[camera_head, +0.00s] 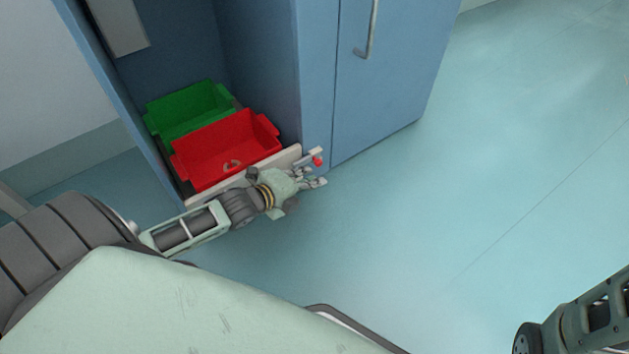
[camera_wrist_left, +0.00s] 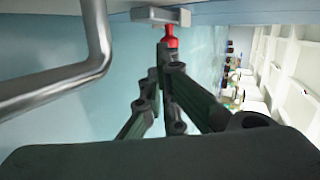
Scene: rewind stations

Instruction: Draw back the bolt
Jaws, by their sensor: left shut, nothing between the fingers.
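The bolt shows as a red knob (camera_head: 317,161) on a pale mount at the front corner of the blue cabinet, beside the end of a pale front strip. In the left wrist view, the red knob (camera_wrist_left: 171,37) sits under a grey block. My left gripper (camera_head: 318,178) is shut and empty just below the knob in the head view. In the left wrist view, its fingertips (camera_wrist_left: 166,57) are right at the knob; I cannot tell whether they touch it. The bolt's rod is not clearly visible. My right gripper is out of view.
The open cabinet bay holds a red bin (camera_head: 225,148) and a green bin (camera_head: 188,110) behind it. A closed blue door (camera_head: 390,80) with a metal handle (camera_head: 371,30) is to the right. A thick metal bar (camera_wrist_left: 60,85) crosses the left wrist view's left side. Floor at right is clear.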

